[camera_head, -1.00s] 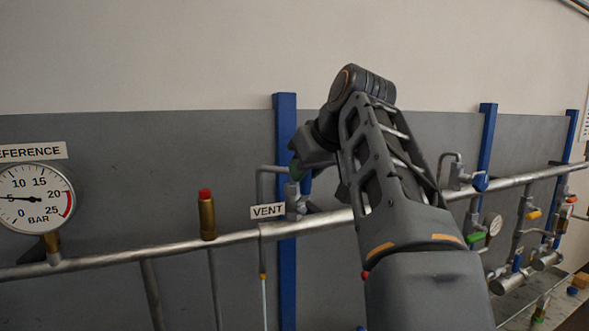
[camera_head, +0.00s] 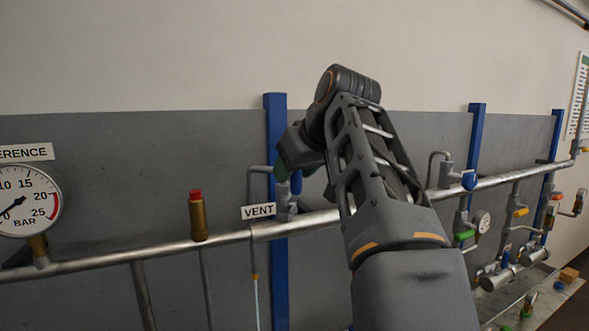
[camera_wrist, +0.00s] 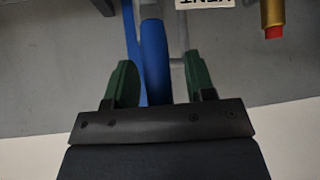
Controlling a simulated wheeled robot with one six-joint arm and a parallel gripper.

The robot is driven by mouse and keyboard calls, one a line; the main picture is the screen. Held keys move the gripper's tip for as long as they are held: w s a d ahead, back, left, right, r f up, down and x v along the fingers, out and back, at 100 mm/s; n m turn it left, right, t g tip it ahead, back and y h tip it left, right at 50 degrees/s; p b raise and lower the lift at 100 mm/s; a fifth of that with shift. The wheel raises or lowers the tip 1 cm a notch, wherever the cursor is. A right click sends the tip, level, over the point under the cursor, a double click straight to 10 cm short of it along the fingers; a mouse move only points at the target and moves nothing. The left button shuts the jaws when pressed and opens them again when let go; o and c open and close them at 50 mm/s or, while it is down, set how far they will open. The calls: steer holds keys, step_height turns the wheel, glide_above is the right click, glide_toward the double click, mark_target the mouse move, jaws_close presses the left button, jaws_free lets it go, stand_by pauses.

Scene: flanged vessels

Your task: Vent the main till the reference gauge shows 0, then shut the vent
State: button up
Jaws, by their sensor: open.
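The reference gauge (camera_head: 22,202) is cut off by the left edge of the head view. Its needle points down and left, at or very near 0. The vent valve (camera_head: 286,203) sits on the main pipe (camera_head: 190,247) by the VENT label (camera_head: 258,211). Its blue lever (camera_head: 296,182) also shows in the wrist view (camera_wrist: 155,60), lying between the green fingers. My gripper (camera_wrist: 160,75) is open, with a finger on each side of the lever and gaps visible. In the head view my wrist hides part of the valve.
A thin pale streak (camera_head: 257,300) runs down below the vent outlet pipe (camera_head: 254,230). A brass fitting with a red cap (camera_head: 198,216) stands on the main pipe to the left. Blue uprights (camera_head: 276,270) and more valves stand along the wall to the right.

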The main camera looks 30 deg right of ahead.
steer(key=shift+r, duration=0.1)
steer(key=p+v, duration=0.3)
steer(key=v, duration=1)
steer(key=shift+s+r, duration=0.2)
steer(key=shift+s, duration=0.1)
